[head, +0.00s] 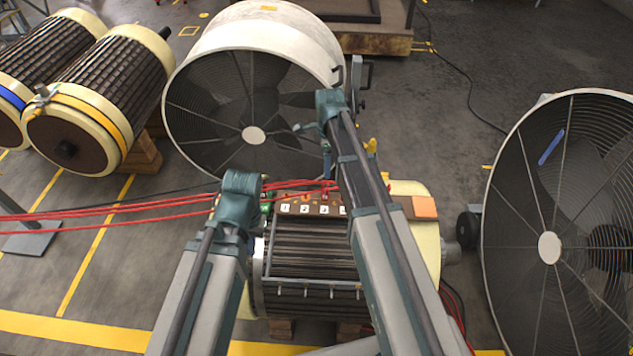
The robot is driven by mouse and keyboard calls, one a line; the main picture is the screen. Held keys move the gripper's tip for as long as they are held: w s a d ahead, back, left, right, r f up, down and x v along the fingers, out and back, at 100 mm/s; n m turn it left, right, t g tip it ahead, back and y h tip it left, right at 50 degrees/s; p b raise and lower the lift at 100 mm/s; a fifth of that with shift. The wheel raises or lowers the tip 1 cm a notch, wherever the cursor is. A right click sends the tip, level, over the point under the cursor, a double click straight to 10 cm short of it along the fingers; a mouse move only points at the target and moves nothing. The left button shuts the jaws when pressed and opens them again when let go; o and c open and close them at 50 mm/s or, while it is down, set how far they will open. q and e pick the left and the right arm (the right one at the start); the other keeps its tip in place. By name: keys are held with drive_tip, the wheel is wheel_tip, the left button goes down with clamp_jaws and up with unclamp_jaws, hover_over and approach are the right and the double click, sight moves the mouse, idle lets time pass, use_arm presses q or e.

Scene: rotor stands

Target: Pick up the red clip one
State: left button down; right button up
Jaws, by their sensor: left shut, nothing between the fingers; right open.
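A brown strip with white number labels (303,209) sits on top of the middle rotor. Red cables (120,212) run from the left edge to it. A small red clip (281,196) shows just above label 1; its details are too small to make out. My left gripper (262,190) is just left of the strip, near the cable ends. It is shut and empty, and its fingertips are partly hidden by its own wrist. My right gripper (304,128) is open and empty, beyond the strip and in front of the white drum fan. My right forearm hides the strip's right part.
The middle rotor (312,268) rests on wooden blocks. A white drum fan (270,28) stands behind it and a large fan (548,247) at the right. Two more rotors (105,85) lie at the far left.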

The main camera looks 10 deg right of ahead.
sight(325, 191)
drive_tip(key=shift+w, duration=0.15)
drive_tip(key=shift+f, duration=0.2)
wheel_tip(325, 191, down, 8)
drive_tip(key=b, duration=0.8)
drive_tip(key=shift+f+b, duration=0.15)
drive_tip(key=shift+b, duration=0.25)
drive_tip(key=f+b, duration=0.5)
drive_tip(key=shift+a+f, duration=0.1)
drive_tip(key=shift+a, duration=0.1)
clamp_jaws()
